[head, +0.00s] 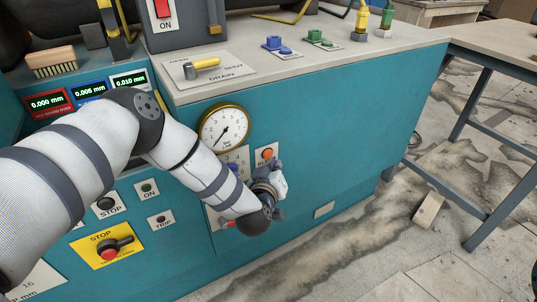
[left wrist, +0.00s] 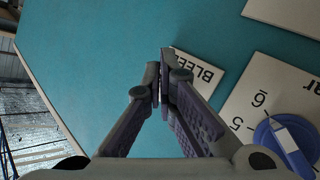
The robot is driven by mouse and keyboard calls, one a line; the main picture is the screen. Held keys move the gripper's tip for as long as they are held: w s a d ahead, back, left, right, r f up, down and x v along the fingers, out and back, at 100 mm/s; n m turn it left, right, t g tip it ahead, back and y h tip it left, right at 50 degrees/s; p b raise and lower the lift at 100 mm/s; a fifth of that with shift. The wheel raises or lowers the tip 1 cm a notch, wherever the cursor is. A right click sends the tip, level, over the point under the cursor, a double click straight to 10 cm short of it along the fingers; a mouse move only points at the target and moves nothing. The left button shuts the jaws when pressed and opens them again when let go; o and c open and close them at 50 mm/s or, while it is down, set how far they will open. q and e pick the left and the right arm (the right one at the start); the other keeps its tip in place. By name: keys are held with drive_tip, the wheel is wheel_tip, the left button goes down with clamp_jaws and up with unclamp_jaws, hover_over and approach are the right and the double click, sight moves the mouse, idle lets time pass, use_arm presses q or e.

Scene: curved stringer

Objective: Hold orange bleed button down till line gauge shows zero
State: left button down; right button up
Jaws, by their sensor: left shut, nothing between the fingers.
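The orange bleed button (head: 267,154) sits on a small white plate on the teal cabinet front. The line gauge (head: 223,128), a round white dial with a brass rim, is up and left of it. Its needle slants to the lower left, but the figure is too small to read. My left gripper (head: 273,163) is shut and empty, its tips at the button's lower right; I cannot tell whether they touch it. In the left wrist view, the shut fingertips (left wrist: 163,78) are in front of the BLEED plate (left wrist: 205,74), and the button is hidden. My right gripper is out of view.
A blue knob (left wrist: 284,142) on a numbered plate is left of the button, partly behind my arm. A yellow-handled OPEN/SHUT DRAIN valve (head: 203,66) is on the top. A yellow STOP switch plate (head: 107,243) is lower left.

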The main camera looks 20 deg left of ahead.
use_arm(q)
drive_tip(key=s+d, duration=0.1)
drive_tip(key=d, duration=0.1)
drive_tip(key=s+d+p, duration=0.1)
drive_tip(key=s+d, duration=0.1)
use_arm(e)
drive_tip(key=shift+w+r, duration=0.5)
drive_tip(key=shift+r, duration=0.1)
